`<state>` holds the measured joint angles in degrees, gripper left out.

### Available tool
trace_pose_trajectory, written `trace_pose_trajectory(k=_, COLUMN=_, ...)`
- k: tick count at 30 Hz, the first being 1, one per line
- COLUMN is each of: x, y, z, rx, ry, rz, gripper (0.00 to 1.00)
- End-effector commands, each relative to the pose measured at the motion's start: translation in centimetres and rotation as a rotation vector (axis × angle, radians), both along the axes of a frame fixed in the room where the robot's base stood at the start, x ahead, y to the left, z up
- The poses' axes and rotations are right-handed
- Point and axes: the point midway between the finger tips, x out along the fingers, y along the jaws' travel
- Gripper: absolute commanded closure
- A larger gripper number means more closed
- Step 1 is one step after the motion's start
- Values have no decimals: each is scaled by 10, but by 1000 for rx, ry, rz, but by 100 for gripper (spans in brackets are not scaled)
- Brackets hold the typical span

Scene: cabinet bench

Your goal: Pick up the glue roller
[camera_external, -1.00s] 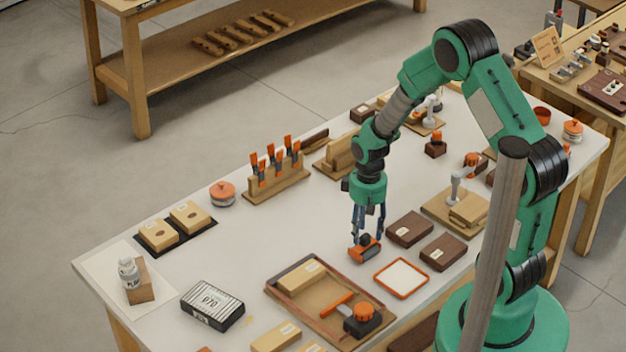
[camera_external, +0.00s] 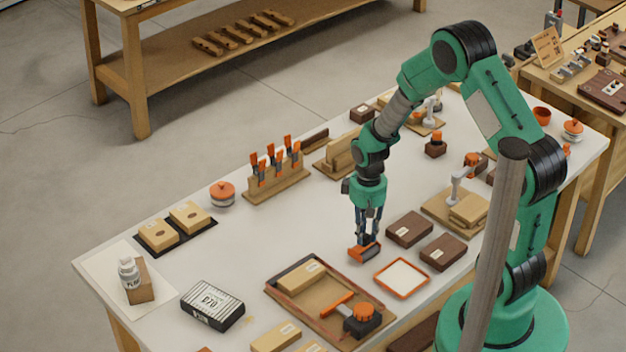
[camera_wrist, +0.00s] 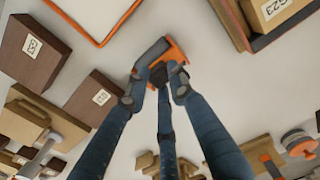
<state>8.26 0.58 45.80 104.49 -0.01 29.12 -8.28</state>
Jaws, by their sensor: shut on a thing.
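The glue roller (camera_external: 364,254), an orange and dark grey tool, is on the white bench top in the external view, left of the orange-rimmed tray. My gripper (camera_external: 367,240) points down over it with its fingers drawn together on its upper part. In the wrist view, the glue roller (camera_wrist: 176,47) shows at top centre, and the fingertips of my gripper (camera_wrist: 168,72) close on its dark middle part. The fingers hide some of that part. I cannot tell whether the roller touches the bench or is just above it.
The shallow orange-rimmed tray (camera_external: 402,264) lies close on the right. A wooden tray (camera_external: 274,292) with a block and tools stands in front. Dark brown blocks (camera_external: 410,229) are to the right. The bench to the left of the roller is clear.

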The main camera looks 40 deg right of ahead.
Motion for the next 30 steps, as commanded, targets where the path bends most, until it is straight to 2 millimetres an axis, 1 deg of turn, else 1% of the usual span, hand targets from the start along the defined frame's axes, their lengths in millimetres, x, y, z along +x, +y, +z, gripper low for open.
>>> trace_pose_trajectory(k=7, x=0, y=0, z=1, rx=0, ry=0, rz=0, gripper=100)
trace_pose_trajectory(k=11, x=0, y=0, z=4, rx=0, ry=-1, rz=0, gripper=100)
trace_pose_trajectory(k=16, x=1, y=0, z=18, rx=0, ry=-2, rz=0, gripper=100)
trace_pose_trajectory(k=20, x=1, y=0, z=36, rx=0, ry=-2, rz=0, gripper=100)
trace_pose_trajectory(k=21, x=-4, y=0, z=39, rx=0, ry=0, rz=0, gripper=100)
trace_pose_trajectory(k=23, x=-15, y=2, z=38, rx=0, ry=1, rz=0, gripper=100)
trace_pose_trajectory(k=30, x=-63, y=9, z=43, rx=0, ry=-1, rz=0, gripper=100)
